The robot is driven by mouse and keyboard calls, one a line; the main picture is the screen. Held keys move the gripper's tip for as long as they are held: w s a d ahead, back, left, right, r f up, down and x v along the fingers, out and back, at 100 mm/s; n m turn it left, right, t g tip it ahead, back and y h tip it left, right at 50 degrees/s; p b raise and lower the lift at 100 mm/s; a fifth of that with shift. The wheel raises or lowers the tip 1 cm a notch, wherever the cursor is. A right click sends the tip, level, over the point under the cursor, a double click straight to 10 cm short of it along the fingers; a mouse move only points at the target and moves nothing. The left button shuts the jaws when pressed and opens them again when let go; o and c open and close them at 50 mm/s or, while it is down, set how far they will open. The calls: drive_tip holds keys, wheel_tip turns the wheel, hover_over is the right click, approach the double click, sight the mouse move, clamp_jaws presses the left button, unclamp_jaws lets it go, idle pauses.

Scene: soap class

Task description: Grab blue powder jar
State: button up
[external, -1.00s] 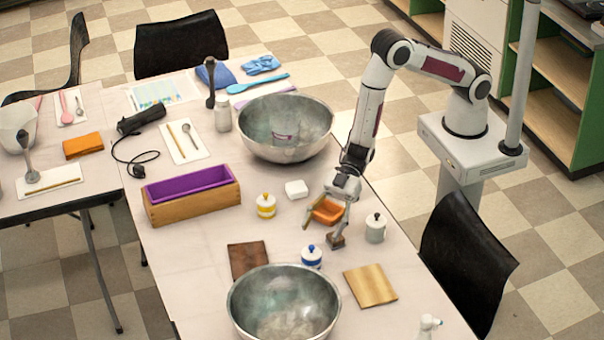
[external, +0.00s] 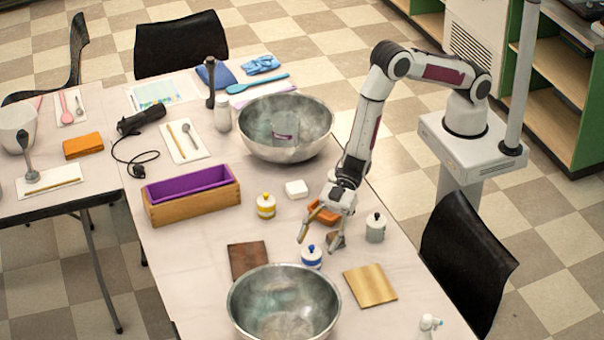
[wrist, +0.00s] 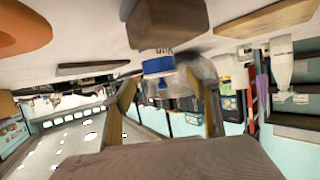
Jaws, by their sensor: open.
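The blue powder jar (external: 312,258) is a small white jar with a blue band and blue lid knob. It stands upright on the table just behind the front metal bowl. My gripper (external: 317,241) is open and empty, tilted down above and behind the jar, with its fingers spread. In the wrist view, the blue and white jar (wrist: 158,66) shows upside down, ahead of and between the fingertips of my gripper (wrist: 161,88). I cannot tell whether either finger touches it.
The front metal bowl (external: 283,307) is close to the jar. A brown block (external: 335,240), an orange dish (external: 322,214) and a grey-white jar (external: 376,229) are near my gripper. A yellow-banded jar (external: 266,206), a dark board (external: 247,261) and a light wooden board (external: 370,286) lie around.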

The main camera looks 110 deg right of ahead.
sight(311, 260)
drive_tip(key=shift+x, duration=1.3)
drive_tip(key=c, duration=1.3)
